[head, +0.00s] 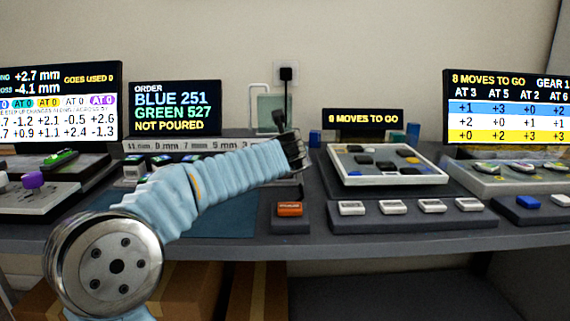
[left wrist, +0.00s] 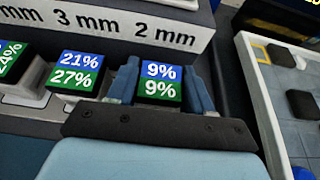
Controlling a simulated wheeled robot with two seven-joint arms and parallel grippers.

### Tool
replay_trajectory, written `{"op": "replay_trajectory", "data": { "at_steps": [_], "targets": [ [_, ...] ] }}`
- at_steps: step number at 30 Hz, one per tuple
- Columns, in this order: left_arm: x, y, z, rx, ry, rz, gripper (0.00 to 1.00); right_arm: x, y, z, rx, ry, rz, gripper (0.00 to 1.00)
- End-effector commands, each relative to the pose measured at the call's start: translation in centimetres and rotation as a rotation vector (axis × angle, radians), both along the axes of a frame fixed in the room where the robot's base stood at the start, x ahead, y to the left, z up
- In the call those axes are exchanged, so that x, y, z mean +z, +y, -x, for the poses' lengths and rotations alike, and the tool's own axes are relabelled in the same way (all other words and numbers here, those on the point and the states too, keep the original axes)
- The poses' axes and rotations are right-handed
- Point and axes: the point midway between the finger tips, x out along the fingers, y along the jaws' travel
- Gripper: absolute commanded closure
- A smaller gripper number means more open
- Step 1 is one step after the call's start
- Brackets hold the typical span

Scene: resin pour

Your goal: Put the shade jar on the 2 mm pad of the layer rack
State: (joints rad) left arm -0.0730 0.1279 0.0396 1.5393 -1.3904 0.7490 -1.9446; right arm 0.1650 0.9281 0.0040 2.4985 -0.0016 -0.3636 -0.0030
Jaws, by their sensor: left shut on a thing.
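The shade jar (left wrist: 160,83), with a blue and green top reading 9% and 9%, sits between the two fingers of my left gripper (left wrist: 161,88) in the left wrist view. The gripper is shut on it. The jar is in line with the 2 mm label of the layer rack (left wrist: 110,22); the pad under it is hidden, so I cannot tell whether it touches. In the head view my left gripper (head: 296,152) is at the right end of the rack (head: 150,146), and the jar is not clearly visible there. My right gripper is not in view.
Another jar (left wrist: 77,73), reading 21% and 27%, stands left of the held jar at the 3 mm place. A white-rimmed tray (head: 390,179) with dark pieces lies to the right. An orange block (head: 290,209) sits in front. Screens stand behind.

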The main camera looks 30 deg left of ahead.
Motion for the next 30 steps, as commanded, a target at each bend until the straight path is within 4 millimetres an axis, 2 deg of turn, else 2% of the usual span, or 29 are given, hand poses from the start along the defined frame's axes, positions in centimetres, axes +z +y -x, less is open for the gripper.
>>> {"op": "replay_trajectory", "data": {
  "at_steps": [10,11,15,25,30],
  "targets": [
    [-0.3,0.0,0.0,0.0,-0.002,0.0,0.82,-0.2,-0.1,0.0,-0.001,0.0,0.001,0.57],
    [-0.2,0.0,0.0,0.0,-0.001,0.0,0.45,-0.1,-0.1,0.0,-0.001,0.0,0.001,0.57],
    [-0.2,0.0,0.0,0.0,-0.001,0.0,0.24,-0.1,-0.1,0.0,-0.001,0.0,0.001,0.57],
    [0.3,0.0,0.0,0.0,-0.002,0.0,0.24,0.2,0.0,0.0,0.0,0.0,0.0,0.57],
    [1.3,-1.3,2.1,-0.002,-0.005,0.0,0.24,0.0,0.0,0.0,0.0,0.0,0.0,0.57]
  ]
}}
